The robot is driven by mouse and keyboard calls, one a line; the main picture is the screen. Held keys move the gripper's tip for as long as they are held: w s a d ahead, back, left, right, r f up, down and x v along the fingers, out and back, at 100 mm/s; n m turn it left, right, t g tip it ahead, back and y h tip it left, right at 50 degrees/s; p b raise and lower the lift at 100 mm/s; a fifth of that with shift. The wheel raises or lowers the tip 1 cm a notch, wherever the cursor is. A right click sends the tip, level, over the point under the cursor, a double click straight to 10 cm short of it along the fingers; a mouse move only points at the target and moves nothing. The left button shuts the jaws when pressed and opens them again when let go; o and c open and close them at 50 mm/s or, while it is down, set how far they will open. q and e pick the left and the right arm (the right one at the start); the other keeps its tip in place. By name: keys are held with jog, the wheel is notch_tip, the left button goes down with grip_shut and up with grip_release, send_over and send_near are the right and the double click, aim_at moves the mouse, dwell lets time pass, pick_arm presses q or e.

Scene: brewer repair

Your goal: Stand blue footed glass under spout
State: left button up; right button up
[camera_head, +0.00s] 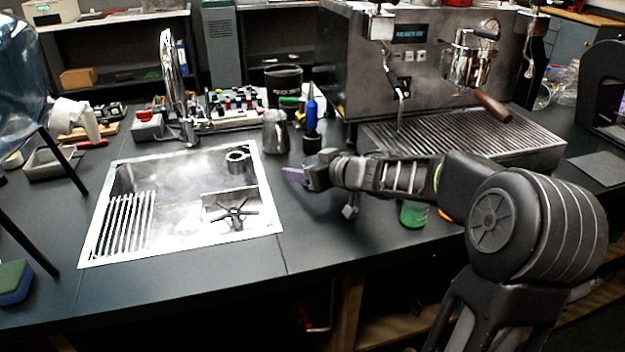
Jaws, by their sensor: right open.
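I cannot make out a blue footed glass for sure. The espresso machine (350,62) stands at the back right. A thin steel spout (401,104) hangs at its left over the slatted drip tray (545,140); the grate below it looks bare. A portafilter (488,103) is in the group head to the right. My right gripper (297,176) is open over the counter between sink and machine, pointing left. A small blue-violet patch shows at its fingertips; whether it is a finger or a thing behind is unclear. My left gripper is out of view.
A green glass (413,214) stands partly hidden below my right forearm, with an orange thing beside it. A steel pitcher (275,132) and a blue-handled tool (311,112) stand behind the gripper. The sink (100,240) is open at the left. The front counter is clear.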

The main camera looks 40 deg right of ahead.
jog(key=shift+c, duration=0.6)
grip_shut()
dwell(0.6)
jog(key=shift+r, duration=0.1)
notch_tip(320, 180, up, 10)
jog(key=p, duration=0.7)
